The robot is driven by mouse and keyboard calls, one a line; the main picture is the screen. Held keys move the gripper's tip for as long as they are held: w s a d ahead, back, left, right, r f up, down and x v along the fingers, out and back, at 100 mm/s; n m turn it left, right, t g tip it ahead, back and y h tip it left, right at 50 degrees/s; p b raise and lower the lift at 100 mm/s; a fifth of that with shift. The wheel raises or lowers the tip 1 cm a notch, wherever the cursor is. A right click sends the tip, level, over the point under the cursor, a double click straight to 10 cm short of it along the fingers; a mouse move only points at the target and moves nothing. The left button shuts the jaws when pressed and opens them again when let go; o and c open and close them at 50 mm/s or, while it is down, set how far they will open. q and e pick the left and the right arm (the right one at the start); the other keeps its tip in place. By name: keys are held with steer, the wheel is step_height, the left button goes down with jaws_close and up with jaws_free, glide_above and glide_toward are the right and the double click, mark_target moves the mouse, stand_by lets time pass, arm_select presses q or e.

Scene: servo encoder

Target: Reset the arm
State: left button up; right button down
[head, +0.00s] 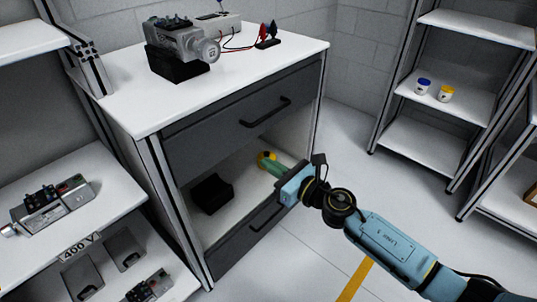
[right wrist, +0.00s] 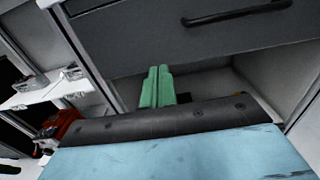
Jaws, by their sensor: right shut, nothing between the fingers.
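My right arm comes in from the lower right in the head view. Its right gripper (head: 264,164) has green fingers that reach into the open compartment (head: 245,190) of the cabinet, between the upper drawer and the lower drawer. In the right wrist view the two green fingers of the right gripper (right wrist: 157,70) stand side by side, shut, with nothing between them. A small yellow object (head: 267,155) shows just behind the fingertips; whether they touch it I cannot tell. My left gripper is not in view.
A black bin (head: 212,193) stands in the compartment, left of my fingers. The grey upper drawer (head: 240,110) sits above them. A motor unit (head: 182,42) stands on the cabinet top. Shelves (head: 445,95) stand at right, others at left. The floor between is free.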

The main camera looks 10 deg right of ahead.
steer(key=s+d+f+m+g+h, duration=0.1)
steer(key=s+d+f+m+h, duration=0.45)
steer(key=m, duration=0.85)
steer(key=s+d+f+m+g+h, duration=0.1)
steer(key=s+d+f+m+h, duration=0.5)
steer(key=m, duration=0.8)
arm_select(q)
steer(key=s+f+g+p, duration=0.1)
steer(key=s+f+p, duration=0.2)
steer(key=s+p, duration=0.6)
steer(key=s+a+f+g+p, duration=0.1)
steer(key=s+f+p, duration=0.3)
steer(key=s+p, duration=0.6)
steer(key=p, duration=0.5)
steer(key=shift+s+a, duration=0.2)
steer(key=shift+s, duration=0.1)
arm_select(e)
steer(key=s+f+m+g, duration=0.4)
steer(key=s, duration=0.9)
steer(key=s+d+f+m+g, duration=0.1)
steer(key=s+f+m+g, duration=0.2)
steer(key=s, duration=1)
steer(key=s+d+f+m+g, duration=0.1)
steer(key=s+f+m+g, duration=0.3)
steer(key=s, duration=0.9)
step_height(320, 180, down, 3)
steer(key=shift+m+g+y, duration=0.3)
steer(key=shift+m+y, duration=0.15)
steer(key=shift+m, duration=0.45)
